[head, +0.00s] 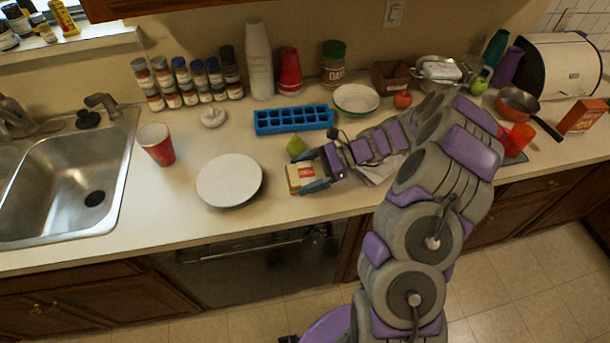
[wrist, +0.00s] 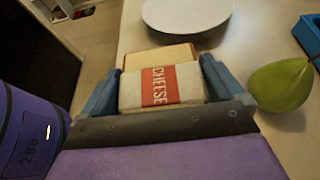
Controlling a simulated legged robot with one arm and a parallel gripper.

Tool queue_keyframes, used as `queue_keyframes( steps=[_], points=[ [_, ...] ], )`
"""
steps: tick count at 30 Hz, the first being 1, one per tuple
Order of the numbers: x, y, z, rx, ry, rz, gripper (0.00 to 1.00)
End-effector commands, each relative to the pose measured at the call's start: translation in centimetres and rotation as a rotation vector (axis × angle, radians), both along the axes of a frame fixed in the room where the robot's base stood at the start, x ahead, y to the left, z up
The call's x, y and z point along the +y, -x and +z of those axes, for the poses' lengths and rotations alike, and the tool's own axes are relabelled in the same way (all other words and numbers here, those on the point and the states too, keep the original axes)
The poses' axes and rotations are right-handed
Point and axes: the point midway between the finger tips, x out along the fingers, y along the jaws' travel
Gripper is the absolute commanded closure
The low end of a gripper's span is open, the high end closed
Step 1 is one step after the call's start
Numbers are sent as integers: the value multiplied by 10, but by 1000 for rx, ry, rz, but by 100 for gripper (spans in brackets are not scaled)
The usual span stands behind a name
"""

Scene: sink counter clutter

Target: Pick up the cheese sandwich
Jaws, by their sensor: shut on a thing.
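The cheese sandwich (head: 300,175) is at the counter's front, right of a white plate (head: 229,180). In the wrist view the sandwich (wrist: 160,86) shows a white wrapper with a red label reading CHEESE, and bread beyond it. My gripper (head: 308,176) reaches in from the right. Its two blue fingers (wrist: 158,85) are on either side of the sandwich, shut on it. I cannot tell whether the sandwich touches the counter.
A green pear (head: 296,147) lies just behind the sandwich. A blue ice tray (head: 293,119) and a green-rimmed bowl (head: 356,99) are farther back. A red cup (head: 157,145) stands by the sink (head: 65,185). The front counter between sink and plate is clear.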

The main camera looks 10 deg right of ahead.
Motion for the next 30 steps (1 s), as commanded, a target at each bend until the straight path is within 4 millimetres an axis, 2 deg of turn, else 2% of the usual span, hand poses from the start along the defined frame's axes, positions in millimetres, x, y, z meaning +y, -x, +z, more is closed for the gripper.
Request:
queue_keyframes(
  steps=[12, 18, 24, 30],
  points=[
    [76, 51, 9, 6, -4, 6, 40],
    [107, 73, 12, 6, -6, 6, 40],
    [123, 83, 13, 2, -3, 3, 40],
    [129, 87, 13, 2, 0, 3, 40]
  ],
)
